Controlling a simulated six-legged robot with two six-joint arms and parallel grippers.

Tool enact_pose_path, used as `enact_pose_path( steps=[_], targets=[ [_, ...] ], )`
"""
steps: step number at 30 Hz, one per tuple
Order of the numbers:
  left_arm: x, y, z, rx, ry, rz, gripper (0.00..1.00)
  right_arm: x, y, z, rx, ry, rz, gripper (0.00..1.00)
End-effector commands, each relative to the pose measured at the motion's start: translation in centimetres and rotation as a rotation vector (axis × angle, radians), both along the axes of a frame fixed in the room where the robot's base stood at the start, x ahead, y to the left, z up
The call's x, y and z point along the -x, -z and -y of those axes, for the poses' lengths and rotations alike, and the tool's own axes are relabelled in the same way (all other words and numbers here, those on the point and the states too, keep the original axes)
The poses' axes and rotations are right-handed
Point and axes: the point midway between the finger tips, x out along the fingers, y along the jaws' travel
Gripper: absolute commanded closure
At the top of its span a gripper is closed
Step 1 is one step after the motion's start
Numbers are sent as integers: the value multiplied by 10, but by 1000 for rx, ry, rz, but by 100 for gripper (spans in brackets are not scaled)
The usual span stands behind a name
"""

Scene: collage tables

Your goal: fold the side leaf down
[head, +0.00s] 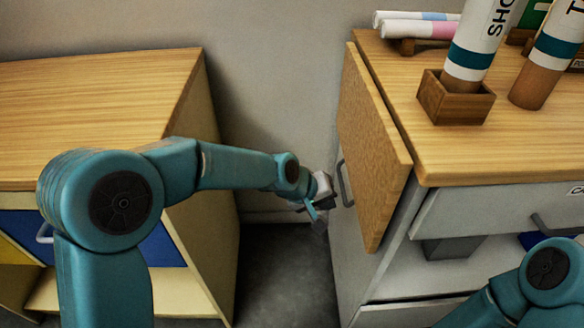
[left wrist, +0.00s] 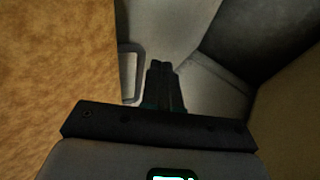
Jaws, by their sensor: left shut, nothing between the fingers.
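The side leaf (head: 372,150), a wood-grain board, hangs steeply down along the left side of the right-hand cabinet, below the edge of its wooden top (head: 480,155). A grey handle-like bracket (head: 344,183) shows at the leaf's lower left edge. My left gripper (head: 322,205) is shut and empty in the gap, just left of the leaf and bracket; I cannot tell whether it touches them. In the left wrist view the leaf (left wrist: 50,80) fills the left side, with the bracket (left wrist: 130,75) beside the shut fingers (left wrist: 162,70). My right gripper is out of view.
Another wooden-topped cabinet (head: 100,90) stands at the left, with a narrow floor gap (head: 285,260) between the two. Labelled tubes (head: 480,40), one in a small wooden holder (head: 455,104), stand on the right-hand top. A drawer (head: 500,210) is below.

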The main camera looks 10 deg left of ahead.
Motion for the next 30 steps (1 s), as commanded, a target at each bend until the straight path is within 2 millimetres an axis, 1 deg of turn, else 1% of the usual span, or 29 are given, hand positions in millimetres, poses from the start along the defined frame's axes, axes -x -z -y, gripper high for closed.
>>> enact_pose_path(
  steps=[1, 3, 9, 12, 15, 18, 30],
  targets=[
    [6, -18, -7, 1, -2, 2, 100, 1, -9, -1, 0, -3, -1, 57],
    [14, -33, -16, 1, -3, 4, 100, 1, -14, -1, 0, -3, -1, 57],
    [35, -72, -37, 1, -2, 2, 100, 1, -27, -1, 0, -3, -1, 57],
    [43, -86, -45, 0, -1, 2, 100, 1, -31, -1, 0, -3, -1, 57],
    [49, -94, -51, 0, -1, 1, 100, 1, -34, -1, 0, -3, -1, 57],
    [51, -98, -54, 0, 0, 0, 100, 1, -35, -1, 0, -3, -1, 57],
    [53, -99, -54, 0, 1, 0, 100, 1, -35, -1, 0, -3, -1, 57]
  ],
)
